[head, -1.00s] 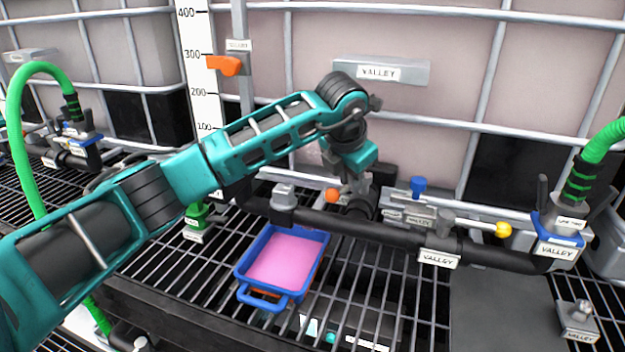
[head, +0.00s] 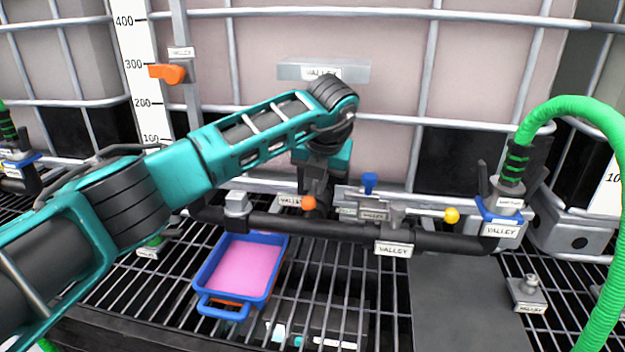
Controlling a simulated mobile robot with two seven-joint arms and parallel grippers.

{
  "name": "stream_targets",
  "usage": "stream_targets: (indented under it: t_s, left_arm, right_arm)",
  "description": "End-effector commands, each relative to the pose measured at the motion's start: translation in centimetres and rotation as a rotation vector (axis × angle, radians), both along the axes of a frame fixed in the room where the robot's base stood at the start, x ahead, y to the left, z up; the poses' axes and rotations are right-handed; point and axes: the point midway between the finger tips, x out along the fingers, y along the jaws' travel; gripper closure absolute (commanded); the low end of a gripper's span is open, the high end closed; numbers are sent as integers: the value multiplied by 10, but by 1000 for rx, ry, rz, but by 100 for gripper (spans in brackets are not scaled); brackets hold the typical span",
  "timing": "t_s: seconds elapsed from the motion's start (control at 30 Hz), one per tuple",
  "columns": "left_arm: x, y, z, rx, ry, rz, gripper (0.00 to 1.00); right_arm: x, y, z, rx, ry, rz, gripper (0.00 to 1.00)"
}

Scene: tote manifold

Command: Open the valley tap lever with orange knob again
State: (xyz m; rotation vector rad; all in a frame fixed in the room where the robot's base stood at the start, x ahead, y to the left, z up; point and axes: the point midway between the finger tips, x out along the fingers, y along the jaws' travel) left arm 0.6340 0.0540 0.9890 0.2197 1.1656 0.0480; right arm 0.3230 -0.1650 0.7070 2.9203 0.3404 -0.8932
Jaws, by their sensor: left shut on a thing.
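The valley tap lever's orange knob (head: 308,203) shows at the black pipe, left of the blue knob (head: 370,182). My left gripper (head: 317,196) reaches down from the teal arm and is shut on the lever beside this knob. The fingers and wrist hide most of the lever and the tap body. The black pipe (head: 340,230) runs left to right, with a "VALLEY" label (head: 394,249) on it. My right gripper is not in view.
A lever with a yellow knob (head: 452,215) sticks out to the right. A blue tray (head: 210,302) of pink liquid stands on the grating below. A green hose (head: 575,108) rises from the pipe's right end. An orange pointer (head: 167,73) sits by the level scale.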

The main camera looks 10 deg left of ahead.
Motion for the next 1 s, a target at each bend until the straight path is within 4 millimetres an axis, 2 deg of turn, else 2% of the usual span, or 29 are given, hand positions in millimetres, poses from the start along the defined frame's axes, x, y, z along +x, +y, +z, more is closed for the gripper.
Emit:
stream_targets:
  t_s: [0.3, 0.33, 0.6, 0.87, 1.0]
  left_arm:
    - [0, 0, 1, -3, -1, 5, 100]
    - [0, 0, 1, -3, -1, 5, 84]
    - [0, 0, 0, -2, 0, 3, 59]
    - [-1, -1, 2, -2, -1, 2, 59]
    - [-7, -3, 18, -3, -3, 1, 59]
  right_arm:
    - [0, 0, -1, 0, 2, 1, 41]
    - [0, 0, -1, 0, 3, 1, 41]
    - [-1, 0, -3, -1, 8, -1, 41]
    - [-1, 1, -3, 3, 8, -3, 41]
    - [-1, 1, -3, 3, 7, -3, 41]
